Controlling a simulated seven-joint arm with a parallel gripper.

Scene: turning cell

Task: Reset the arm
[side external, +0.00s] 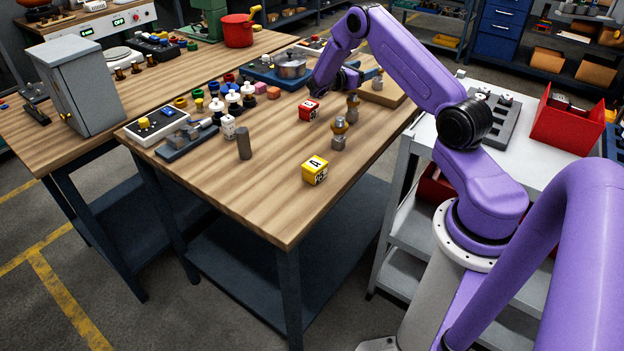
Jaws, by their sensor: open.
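My purple arm reaches over the wooden bench from the right. My gripper (316,92) is open at the arm's far end, low over the bench's far right part. Its fingertips are small and partly hidden behind the wrist. A red lettered cube (309,110) sits on the bench just below it; whether they touch I cannot tell. A yellow cube marked A (315,170) sits nearer the front edge. Metal and brass fittings stand between the cubes and beside them, one at the front (339,135) and one farther back (353,108).
A grey cart with a red bin (567,128) is at right. The bench's front middle is clear.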

